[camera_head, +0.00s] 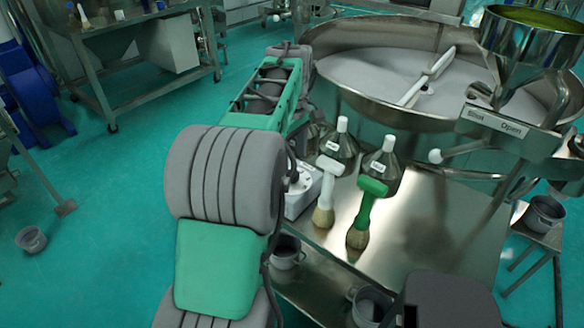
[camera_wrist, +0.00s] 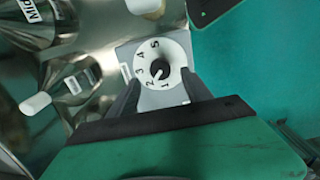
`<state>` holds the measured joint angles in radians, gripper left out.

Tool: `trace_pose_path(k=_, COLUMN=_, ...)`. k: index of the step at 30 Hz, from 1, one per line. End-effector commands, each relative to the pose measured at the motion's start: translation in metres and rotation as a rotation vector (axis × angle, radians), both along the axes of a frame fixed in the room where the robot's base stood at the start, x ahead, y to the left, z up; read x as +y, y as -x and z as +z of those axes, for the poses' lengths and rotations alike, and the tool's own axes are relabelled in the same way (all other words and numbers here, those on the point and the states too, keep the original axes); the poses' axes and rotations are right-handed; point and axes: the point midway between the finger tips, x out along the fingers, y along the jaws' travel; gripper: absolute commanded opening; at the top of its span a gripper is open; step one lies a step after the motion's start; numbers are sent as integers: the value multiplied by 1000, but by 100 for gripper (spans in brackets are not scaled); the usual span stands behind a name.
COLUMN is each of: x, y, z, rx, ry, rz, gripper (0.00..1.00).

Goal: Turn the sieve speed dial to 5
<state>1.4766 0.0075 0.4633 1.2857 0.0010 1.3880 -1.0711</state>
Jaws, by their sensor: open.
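The sieve speed dial (camera_wrist: 162,62) is a round white disc marked 1 to 5, on a grey box, in the wrist view. A small dark mark sits near its middle, lower side toward 1 and 2; I cannot read its setting exactly. My gripper (camera_wrist: 161,78) is open, with one dark finger at each lower side of the dial. I cannot tell whether the fingers touch it. In the head view the white control box (camera_head: 299,200) shows beside my arm, which hides my gripper and most of the dial. The large round steel sieve (camera_head: 375,82) stands behind the table.
Two labelled bottles (camera_head: 338,146) (camera_head: 382,166) and two brushes, one white-handled (camera_head: 328,178) and one green-handled (camera_head: 366,200), stand on the steel table (camera_head: 425,225), close right of the control box. A steel funnel (camera_head: 530,42) is at upper right. Open green floor lies left.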

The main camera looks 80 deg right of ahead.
Motion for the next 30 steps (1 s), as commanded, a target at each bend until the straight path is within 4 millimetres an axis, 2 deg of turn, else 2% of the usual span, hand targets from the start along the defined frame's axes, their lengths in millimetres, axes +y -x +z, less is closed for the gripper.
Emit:
trace_pose_path(k=3, x=1, y=0, z=-24, rx=1, ry=-4, rz=0, gripper=58)
trace_pose_path(k=7, x=1, y=-1, z=-44, rx=1, ry=-1, rz=-1, gripper=58)
trace_pose_path(k=11, x=0, y=-1, z=-52, rx=0, ry=2, rz=-1, gripper=58)
trace_pose_path(k=17, x=0, y=-1, z=-53, rx=0, ry=3, rz=-1, gripper=58)
trace_pose_path(k=30, x=0, y=-1, z=-53, rx=0, ry=3, rz=-1, gripper=22)
